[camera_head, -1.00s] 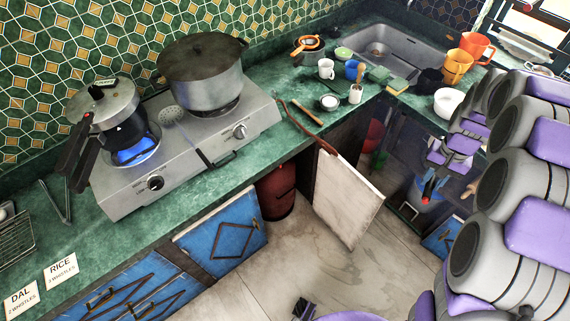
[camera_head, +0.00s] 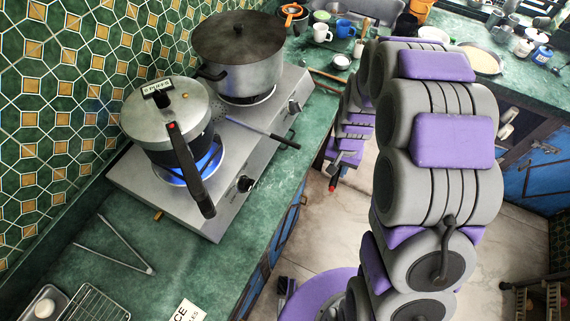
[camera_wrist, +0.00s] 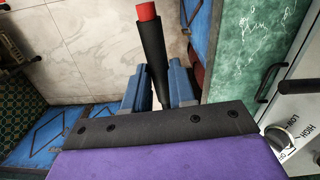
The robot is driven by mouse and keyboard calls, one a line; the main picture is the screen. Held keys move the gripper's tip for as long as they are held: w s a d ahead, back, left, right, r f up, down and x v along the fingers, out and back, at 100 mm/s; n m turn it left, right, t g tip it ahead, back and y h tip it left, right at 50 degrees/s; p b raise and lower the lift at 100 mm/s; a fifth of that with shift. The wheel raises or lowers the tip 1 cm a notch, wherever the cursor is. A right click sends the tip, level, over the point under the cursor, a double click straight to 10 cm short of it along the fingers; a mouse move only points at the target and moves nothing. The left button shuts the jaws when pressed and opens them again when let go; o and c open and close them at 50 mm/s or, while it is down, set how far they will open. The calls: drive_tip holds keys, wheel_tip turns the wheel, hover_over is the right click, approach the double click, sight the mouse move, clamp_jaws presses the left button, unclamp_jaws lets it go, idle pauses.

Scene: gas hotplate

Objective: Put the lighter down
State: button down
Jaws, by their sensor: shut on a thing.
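The lighter (camera_wrist: 153,50) is a black rod with a red end. My gripper (camera_wrist: 158,88) is shut on it, with a blue finger on each side. In the head view, my gripper (camera_head: 340,168) hangs beside the counter's front edge, over the floor. There the lighter's red tip (camera_head: 332,187) points down and most of the rod is hidden. The green counter (camera_head: 240,270) lies to the left of my gripper, and the lighter is apart from it.
The gas hotplate (camera_head: 225,215) carries a pressure cooker (camera_head: 165,115) over a blue flame and a large lidded pot (camera_head: 240,60). A skimmer (camera_head: 255,127) sticks out past the hotplate's front. Tongs (camera_head: 115,245) lie on the counter. Bare counter shows in front of the hotplate.

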drive_tip(key=s+d+f+m, duration=0.1)
drive_tip(key=s+f, duration=0.2)
drive_tip(key=a, duration=0.4)
drive_tip(key=w+a+f+b, duration=0.1)
drive_tip(key=a, duration=0.4)
drive_tip(key=w+a+b, duration=0.1)
drive_tip(key=a, duration=0.4)
drive_tip(key=shift+w+a+f, duration=0.2)
drive_tip(key=shift+f, duration=0.15)
drive_tip(key=shift+w+a+b, duration=0.2)
drive_tip(key=shift+a+b, duration=0.1)
drive_tip(key=shift+w+r, duration=0.15)
drive_tip(key=shift+w, duration=0.1)
